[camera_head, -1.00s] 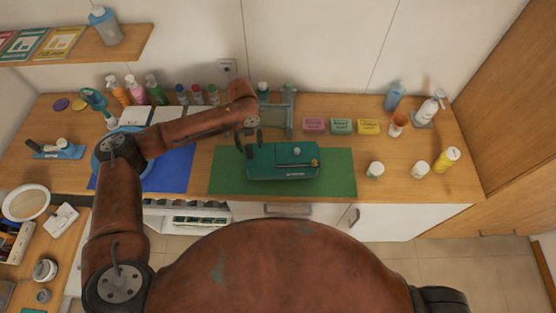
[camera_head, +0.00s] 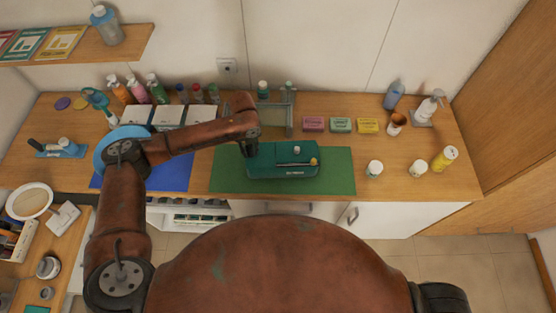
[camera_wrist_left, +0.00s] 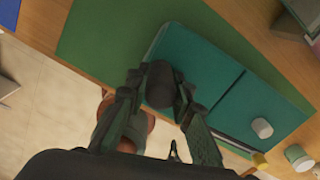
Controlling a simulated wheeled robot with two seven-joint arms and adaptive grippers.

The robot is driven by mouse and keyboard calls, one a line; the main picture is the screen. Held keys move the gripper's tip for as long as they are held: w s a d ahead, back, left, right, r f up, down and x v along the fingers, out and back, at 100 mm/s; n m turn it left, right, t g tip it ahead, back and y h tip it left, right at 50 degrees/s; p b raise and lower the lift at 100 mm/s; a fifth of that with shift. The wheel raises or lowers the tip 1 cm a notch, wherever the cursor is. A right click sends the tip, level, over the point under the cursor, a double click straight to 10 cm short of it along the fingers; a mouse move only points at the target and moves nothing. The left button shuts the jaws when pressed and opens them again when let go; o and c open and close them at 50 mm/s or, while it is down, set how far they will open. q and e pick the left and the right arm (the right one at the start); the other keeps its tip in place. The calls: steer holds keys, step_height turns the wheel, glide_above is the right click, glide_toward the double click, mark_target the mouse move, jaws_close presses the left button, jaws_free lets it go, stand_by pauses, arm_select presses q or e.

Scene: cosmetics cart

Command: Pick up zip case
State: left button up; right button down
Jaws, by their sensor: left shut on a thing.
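A teal, box-shaped case (camera_head: 283,161) lies on the green mat (camera_head: 340,178); I cannot tell for sure whether it is the zip case. It has a white knob and a yellow knob on its right part. My left gripper (camera_head: 250,140) is at the case's left end. In the left wrist view, the gripper (camera_wrist_left: 158,88) is shut on a dark rounded piece (camera_wrist_left: 159,84) over the teal case (camera_wrist_left: 205,70). I cannot tell whether that piece belongs to the case. My right gripper is out of view.
A blue mat (camera_head: 172,172) lies to the left under my arm. White jars (camera_head: 375,168) and bottles stand on the right. A grey-green stand (camera_head: 290,115) is behind the case.

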arm_select(q)
jaws_close()
steer(key=shift+r, duration=0.15)
stand_by(0.4)
steer(key=shift+w+r+b, duration=0.1)
steer(key=shift+r+b, duration=0.5)
steer(key=shift+r, duration=0.55)
steer(key=s+d+r+b, duration=0.2)
steer(key=s+d+r, duration=0.1)
steer(key=s+r, duration=0.7)
steer(key=s, duration=0.3)
steer(key=shift+s+r+b, duration=0.25)
steer(key=shift+s+b, duration=0.05)
steer(key=shift+s, duration=0.1)
